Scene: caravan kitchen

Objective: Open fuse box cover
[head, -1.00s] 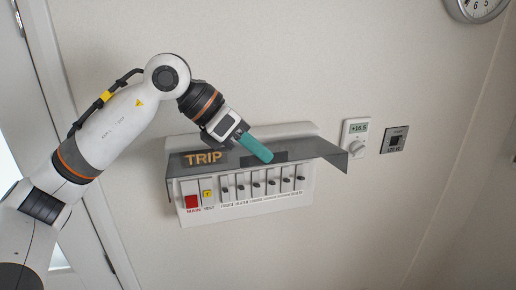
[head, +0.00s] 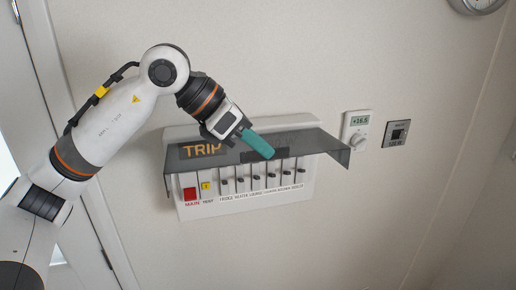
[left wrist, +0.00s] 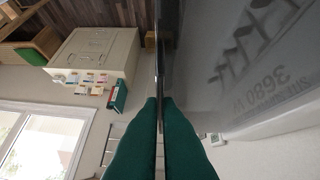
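The fuse box (head: 240,207) hangs on the wall in the head view, with a TRIP label, a red main switch and a row of breakers. Its smoky see-through cover (head: 315,146) is swung up and stands out from the wall, leaving the switches in sight below. My left gripper (head: 268,155) has its teal fingers at the cover's front edge. In the left wrist view the green fingers (left wrist: 160,105) are close together, and the cover (left wrist: 235,65) runs edge-on from their tips. They look shut on its thin edge, though the contact is partly hidden. My right gripper is not in view.
A thermostat (head: 356,127) and a wall socket (head: 397,133) are right of the box. A clock (head: 476,4) is at top right. A door frame (head: 50,90) stands on the left behind my arm. The wall below the box is clear.

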